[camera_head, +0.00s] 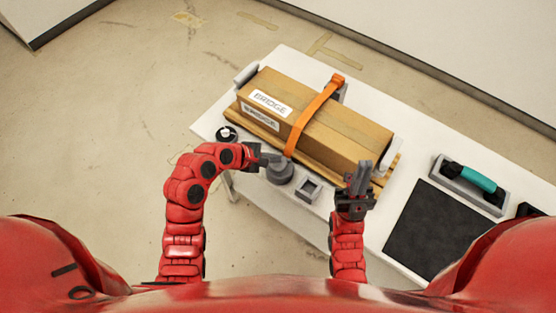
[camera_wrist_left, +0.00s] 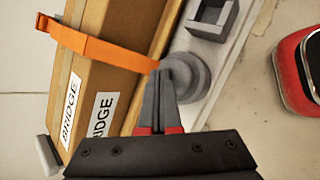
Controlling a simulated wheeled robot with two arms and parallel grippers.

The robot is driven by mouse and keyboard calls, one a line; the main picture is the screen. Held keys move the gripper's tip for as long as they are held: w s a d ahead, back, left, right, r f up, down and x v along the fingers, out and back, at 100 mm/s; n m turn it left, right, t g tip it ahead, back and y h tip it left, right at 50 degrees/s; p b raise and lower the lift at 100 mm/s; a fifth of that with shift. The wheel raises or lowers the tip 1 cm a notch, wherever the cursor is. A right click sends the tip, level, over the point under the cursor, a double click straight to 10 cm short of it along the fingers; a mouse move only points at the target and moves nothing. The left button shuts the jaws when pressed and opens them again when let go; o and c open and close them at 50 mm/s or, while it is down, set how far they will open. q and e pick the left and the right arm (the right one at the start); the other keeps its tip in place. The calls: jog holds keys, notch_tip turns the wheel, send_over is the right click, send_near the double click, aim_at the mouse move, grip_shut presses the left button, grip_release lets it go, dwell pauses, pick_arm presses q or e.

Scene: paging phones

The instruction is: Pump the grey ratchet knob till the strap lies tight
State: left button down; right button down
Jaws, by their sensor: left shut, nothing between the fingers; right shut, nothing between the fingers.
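The grey ratchet knob (camera_head: 280,172) stands on the table at the near side of a brown box (camera_head: 330,120) labelled BRIDGE. An orange strap (camera_head: 314,110) runs over the box and down its near side, ending close to the knob. My left gripper (camera_head: 268,159) is shut, with its fingertips at the knob. In the left wrist view the shut fingers (camera_wrist_left: 167,85) overlap the round knob (camera_wrist_left: 192,78); whether they touch it I cannot tell. The strap (camera_wrist_left: 110,53) looks flat on the box there. My right gripper (camera_head: 361,176) is shut and empty, right of the knob, pointing toward the box.
A small grey square holder (camera_head: 308,188) sits right of the knob. A black mat (camera_head: 436,230) and a grey block with a teal handle (camera_head: 470,182) lie on the white table's right part. A black round thing (camera_head: 227,133) is at the left edge.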

pick_arm(q)
jog(key=shift+f, duration=0.7)
dwell(0.6)
jog(key=shift+r+p, duration=1.15)
jog(key=shift+r, duration=0.35)
notch_tip(320, 180, up, 5)
jog(key=p, duration=0.4)
jog(key=shift+r+p, duration=0.1)
jog(key=shift+p, duration=0.25)
